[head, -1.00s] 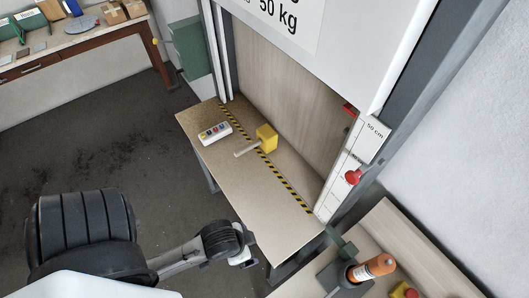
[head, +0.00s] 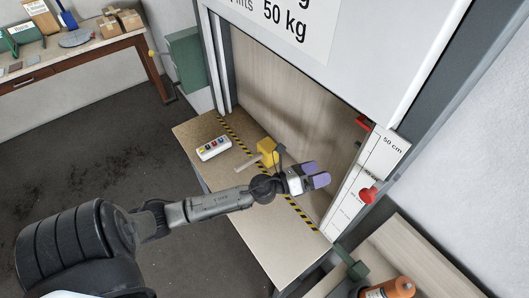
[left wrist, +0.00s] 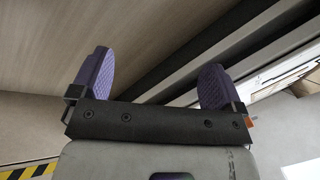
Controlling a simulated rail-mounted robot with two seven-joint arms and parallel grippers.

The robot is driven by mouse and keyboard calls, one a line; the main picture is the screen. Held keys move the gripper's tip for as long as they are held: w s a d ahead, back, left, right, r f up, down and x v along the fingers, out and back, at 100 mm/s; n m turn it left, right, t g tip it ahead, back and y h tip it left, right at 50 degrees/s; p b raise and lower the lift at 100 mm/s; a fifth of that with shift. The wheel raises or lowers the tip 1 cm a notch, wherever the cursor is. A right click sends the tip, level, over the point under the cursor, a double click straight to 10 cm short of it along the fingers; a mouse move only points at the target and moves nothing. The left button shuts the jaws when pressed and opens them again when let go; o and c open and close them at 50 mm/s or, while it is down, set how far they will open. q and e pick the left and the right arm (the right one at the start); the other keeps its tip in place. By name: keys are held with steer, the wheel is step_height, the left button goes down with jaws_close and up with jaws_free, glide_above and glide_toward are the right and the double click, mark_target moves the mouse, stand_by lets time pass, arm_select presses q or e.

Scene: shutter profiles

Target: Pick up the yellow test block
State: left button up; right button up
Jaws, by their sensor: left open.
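The yellow test block (head: 267,151) sits on the wooden bench, at the black-and-yellow striped line, with a pale wooden handle (head: 247,163) pointing left. My left arm reaches in from the left, and my left gripper (head: 316,175) is to the right of the block and nearer the shutter side, apart from it. Part of the arm's wrist lies close to the block in the head view and may cover a little of it. The purple fingers are open and empty; in the left wrist view, the gripper (left wrist: 153,88) shows a wide gap between them. The block is not visible there. My right gripper is not in view.
A button box (head: 213,148) lies on the bench (head: 215,175) left of the block. A white shutter panel (head: 330,50) hangs above the opening. A height scale (head: 380,160) with a red knob (head: 367,195) stands at right. An orange cylinder (head: 398,288) is at lower right.

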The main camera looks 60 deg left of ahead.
arm_select(q)
steer(key=w+a+f+m+g+h, duration=0.25)
steer(key=m+g+h, duration=0.2)
steer(key=m, duration=0.65)
steer(key=r+m+g+y+b, duration=0.1)
steer(key=m+g+y+b, duration=0.1)
steer(key=m+g+y, duration=1.05)
glide_above(268, 145)
steer(key=n+g+h, duration=0.2)
steer(key=h, duration=0.1)
steer(key=f, duration=0.8)
steer(key=shift+w+a, duration=0.15)
steer(key=shift+a, duration=0.15)
steer(key=shift+d+f+p, duration=0.1)
steer(key=shift+f+p, duration=0.3)
steer(key=shift+p, duration=0.05)
steer(key=f, duration=0.3)
steer(key=shift+d+f+p, duration=0.15)
steer(key=shift+d+p, duration=0.1)
steer(key=shift+p, duration=0.1)
steer(key=shift+a+f, duration=0.1)
steer(key=shift+f, duration=0.45)
